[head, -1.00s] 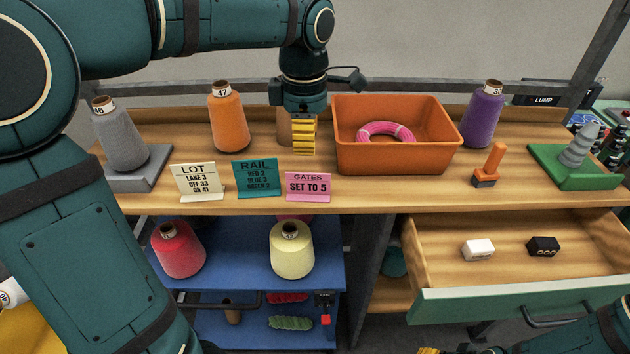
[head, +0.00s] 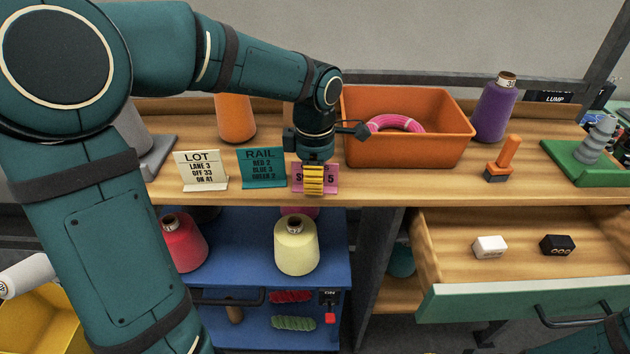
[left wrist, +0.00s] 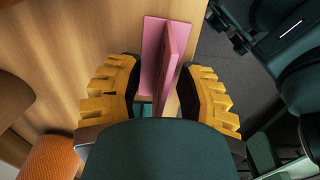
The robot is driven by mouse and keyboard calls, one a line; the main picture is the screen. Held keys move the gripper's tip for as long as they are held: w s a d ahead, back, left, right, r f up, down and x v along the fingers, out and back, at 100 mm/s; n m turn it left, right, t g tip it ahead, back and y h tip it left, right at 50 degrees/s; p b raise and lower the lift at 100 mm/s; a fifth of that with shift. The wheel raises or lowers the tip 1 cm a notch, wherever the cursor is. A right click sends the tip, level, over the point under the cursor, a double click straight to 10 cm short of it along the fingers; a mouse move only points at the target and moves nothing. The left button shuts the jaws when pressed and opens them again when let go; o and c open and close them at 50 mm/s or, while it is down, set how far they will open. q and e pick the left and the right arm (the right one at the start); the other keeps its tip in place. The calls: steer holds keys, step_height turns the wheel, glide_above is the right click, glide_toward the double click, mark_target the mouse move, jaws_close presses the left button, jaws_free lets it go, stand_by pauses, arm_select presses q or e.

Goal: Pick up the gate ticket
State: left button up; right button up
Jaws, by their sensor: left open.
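The gate ticket (head: 329,178) is a pink folded card at the front edge of the wooden bench top. In the head view my left gripper (head: 314,192) hangs in front of its middle and hides most of its print. In the left wrist view the pink ticket (left wrist: 162,55) stands between the two yellow fingers of my left gripper (left wrist: 155,95), with a gap on each side. The gripper is open. Its palm hides the near end of the ticket. My right gripper is not in view.
The teal RAIL card (head: 262,167) stands just left of the ticket, and the cream LOT card (head: 200,170) further left. An orange bin (head: 410,150) with a pink ring stands behind right. An open drawer (head: 500,295) juts out at the lower right. Cones stand along the back.

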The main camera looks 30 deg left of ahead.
arm_select(q)
jaws_close()
stand_by(0.3)
